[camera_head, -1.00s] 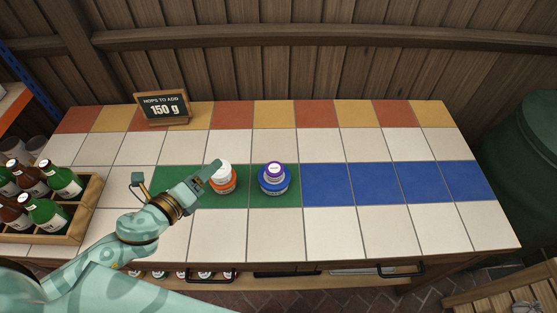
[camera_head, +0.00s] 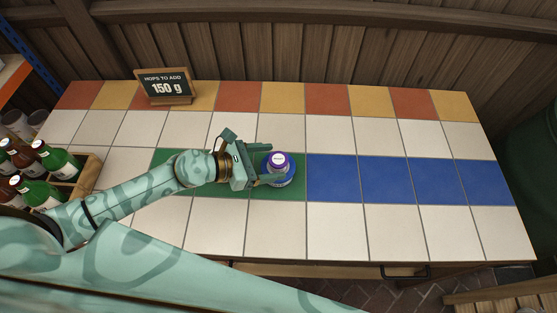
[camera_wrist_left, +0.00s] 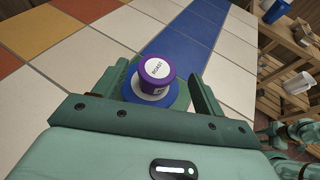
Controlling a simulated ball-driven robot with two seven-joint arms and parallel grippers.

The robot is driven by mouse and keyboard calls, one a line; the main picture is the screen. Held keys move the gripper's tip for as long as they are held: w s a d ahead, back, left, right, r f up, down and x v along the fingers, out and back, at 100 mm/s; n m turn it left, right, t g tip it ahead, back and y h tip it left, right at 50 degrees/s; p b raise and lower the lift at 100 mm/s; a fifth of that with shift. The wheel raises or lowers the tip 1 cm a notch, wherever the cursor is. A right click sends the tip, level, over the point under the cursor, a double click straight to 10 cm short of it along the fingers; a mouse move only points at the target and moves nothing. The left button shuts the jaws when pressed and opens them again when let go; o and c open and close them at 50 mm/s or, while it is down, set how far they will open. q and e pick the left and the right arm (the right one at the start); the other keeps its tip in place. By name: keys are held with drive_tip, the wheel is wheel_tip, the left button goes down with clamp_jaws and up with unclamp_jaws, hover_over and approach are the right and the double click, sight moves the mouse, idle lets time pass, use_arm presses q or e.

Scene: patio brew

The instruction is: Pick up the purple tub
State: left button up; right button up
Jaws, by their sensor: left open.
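The purple tub (camera_head: 278,160) has a white label on top and sits on a wider blue tub (camera_head: 289,179), on the green tiles. In the left wrist view the purple tub (camera_wrist_left: 157,72) stands upright on a white top, with the blue tub (camera_wrist_left: 127,90) below. My left gripper (camera_head: 268,164) is open, with one finger on each side of the stack at its left. In the left wrist view the purple tub shows between the fingers; contact cannot be told.
A sign (camera_head: 166,87) reading "HOPS TO ADD 150 g" stands at the back left. A crate (camera_head: 88,172) of bottles is at the left. The blue tiles (camera_head: 400,181) to the right are clear. My arm covers the green tiles left of the stack.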

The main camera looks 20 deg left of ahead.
sight(276, 160)
use_arm(q)
drive_tip(key=b+x, duration=0.1)
drive_tip(key=x, duration=0.4)
drive_tip(key=shift+w+f, duration=0.15)
drive_tip(key=shift+a, duration=0.1)
drive_tip(key=c, duration=1.1)
